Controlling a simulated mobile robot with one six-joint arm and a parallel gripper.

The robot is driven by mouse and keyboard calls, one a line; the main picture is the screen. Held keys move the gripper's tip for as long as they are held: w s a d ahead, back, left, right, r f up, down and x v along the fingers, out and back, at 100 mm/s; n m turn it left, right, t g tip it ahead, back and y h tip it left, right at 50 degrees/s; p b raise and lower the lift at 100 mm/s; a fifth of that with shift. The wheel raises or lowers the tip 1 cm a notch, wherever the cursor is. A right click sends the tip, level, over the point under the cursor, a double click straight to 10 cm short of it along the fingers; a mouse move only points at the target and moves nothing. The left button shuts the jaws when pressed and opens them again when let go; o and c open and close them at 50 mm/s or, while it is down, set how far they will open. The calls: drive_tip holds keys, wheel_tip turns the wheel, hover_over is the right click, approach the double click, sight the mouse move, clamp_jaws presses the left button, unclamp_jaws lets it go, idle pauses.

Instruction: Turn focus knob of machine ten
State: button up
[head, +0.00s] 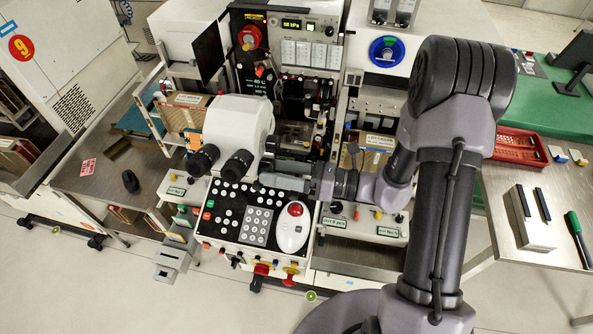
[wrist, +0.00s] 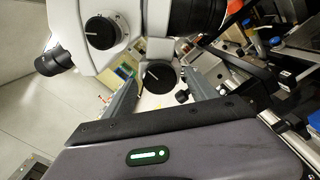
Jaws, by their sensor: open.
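A white microscope (head: 238,120) with two black eyepieces (head: 236,166) stands on the machine in the middle of the head view. In the wrist view its side carries a black round knob (wrist: 102,32) with a white line, at upper left. A second black knob (wrist: 158,76) with a white line shows between my fingers. I cannot tell for certain which is the focus knob. My gripper (head: 266,172) (wrist: 158,84) is open beside the microscope, with one grey finger on each side of the second knob. Contact cannot be told. In the head view the knobs cannot be made out.
A control panel (head: 255,214) with keypad, red button and white mouse lies just below my gripper. A dark monitor (head: 208,50) stands behind the microscope. A red tray (head: 520,147) lies at right.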

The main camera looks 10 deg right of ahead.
drive_tip(key=p+v, duration=0.1)
drive_tip(key=v, duration=1.6)
drive_tip(key=shift+d, duration=0.15)
drive_tip(key=shift+s, duration=0.1)
drive_tip(key=s+a+r+n+h+b, duration=0.1)
drive_tip(key=s+a+n+h+b, duration=0.3)
drive_tip(key=n, duration=0.8)
drive_tip(key=s+a+r+n+h+b, duration=0.1)
drive_tip(key=s+a+n+h+b, duration=0.3)
drive_tip(key=s+n+h+b, duration=0.3)
drive_tip(key=n+h+b, duration=0.1)
drive_tip(key=n+h, duration=0.3)
drive_tip(key=shift+a+r+n, duration=0.2)
drive_tip(key=shift+r+n, duration=0.2)
